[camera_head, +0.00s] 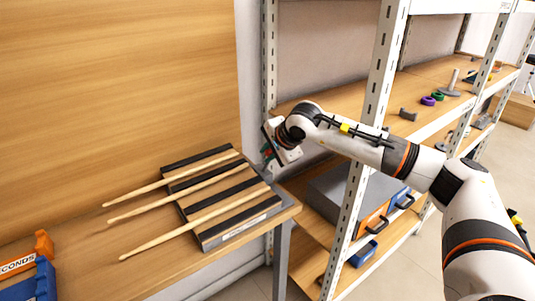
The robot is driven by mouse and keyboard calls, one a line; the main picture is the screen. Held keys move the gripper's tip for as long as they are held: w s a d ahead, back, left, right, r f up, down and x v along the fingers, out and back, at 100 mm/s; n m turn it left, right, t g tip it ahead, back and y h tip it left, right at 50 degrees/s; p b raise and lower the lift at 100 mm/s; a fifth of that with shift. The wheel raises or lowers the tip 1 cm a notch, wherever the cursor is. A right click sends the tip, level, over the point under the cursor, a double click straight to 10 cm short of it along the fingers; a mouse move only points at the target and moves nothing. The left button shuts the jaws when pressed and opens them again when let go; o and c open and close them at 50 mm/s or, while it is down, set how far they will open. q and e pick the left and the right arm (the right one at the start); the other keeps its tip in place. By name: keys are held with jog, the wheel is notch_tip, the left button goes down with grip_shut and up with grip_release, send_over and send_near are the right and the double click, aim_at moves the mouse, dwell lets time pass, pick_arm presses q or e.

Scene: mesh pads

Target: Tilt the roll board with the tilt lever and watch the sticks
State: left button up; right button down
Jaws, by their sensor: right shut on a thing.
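The roll board (215,226) lies on the wooden bench, with dark strips alternating with wood-coloured ones and a white label on its front edge. Three pale tapered sticks lie on it: a back stick (170,180), a middle stick (180,194) and a front stick (195,222). Their thin ends reach past the board's left side. My right gripper (268,154) is by the bench's far right corner, beyond the board's right end. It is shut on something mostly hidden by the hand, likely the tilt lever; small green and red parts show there. My left gripper is out of view.
A metal shelf rack (376,90) stands right of the bench, its post close to my right arm. A grey box (325,190) and blue and orange bins sit on its lower shelf.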

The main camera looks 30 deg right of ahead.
jog(key=shift+s+f, duration=0.2)
jog(key=shift+f, duration=0.1)
jog(key=c, duration=1.3)
grip_release()
jog(key=shift+w, duration=0.1)
jog(key=shift+c, duration=0.2)
jog(key=shift+r, duration=0.15)
jog(key=v, duration=1.2)
jog(key=shift+b, duration=0.3)
